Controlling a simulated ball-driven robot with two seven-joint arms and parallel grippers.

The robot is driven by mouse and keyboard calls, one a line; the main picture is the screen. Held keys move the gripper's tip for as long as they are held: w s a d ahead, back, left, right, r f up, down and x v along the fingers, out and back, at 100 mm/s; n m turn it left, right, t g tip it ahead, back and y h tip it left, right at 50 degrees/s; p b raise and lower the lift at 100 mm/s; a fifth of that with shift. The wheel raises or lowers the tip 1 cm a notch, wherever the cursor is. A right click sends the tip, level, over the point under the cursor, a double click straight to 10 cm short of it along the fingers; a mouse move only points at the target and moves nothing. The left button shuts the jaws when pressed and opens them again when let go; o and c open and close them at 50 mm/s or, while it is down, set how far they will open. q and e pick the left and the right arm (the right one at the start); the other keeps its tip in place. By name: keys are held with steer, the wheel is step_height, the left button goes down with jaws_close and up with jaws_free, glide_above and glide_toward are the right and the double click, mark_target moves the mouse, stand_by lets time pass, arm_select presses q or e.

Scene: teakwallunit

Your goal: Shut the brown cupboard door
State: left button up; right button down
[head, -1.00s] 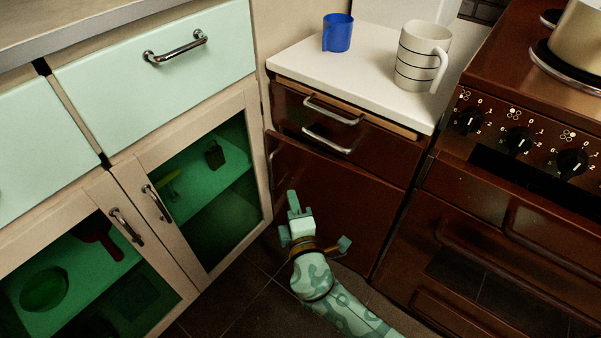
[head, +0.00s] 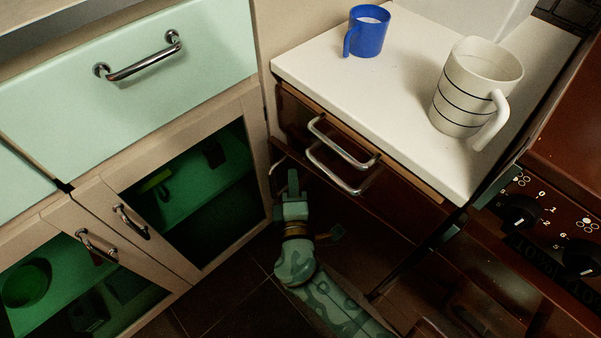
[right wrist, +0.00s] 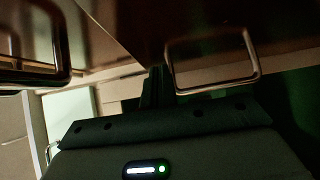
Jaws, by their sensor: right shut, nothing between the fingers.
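The brown cupboard door (head: 350,222) is below the drawer handles, under the white worktop, in the head view. A dark line runs along its top edge. I cannot tell how far it stands open. A thin handle (head: 275,168) shows at its left edge. My right gripper (head: 293,182) is shut and empty, pointing up in front of the door's upper left part. Whether it touches the door is unclear. In the right wrist view the dark gripper (right wrist: 157,86) lies between two metal handles. My left gripper is not in view.
A blue mug (head: 367,32) and a striped white mug (head: 468,92) stand on the white worktop (head: 400,75). Pale green cabinets with glass doors (head: 190,195) close in on the left. The brown stove (head: 540,200) is at the right. Dark floor tiles (head: 235,300) lie below.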

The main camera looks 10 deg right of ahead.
mark_target(302, 172)
steer(key=shift+w+d, duration=0.1)
steer(key=shift+d, duration=0.1)
steer(key=shift+w+d+b, duration=0.3)
steer(key=shift+w+d, duration=0.7)
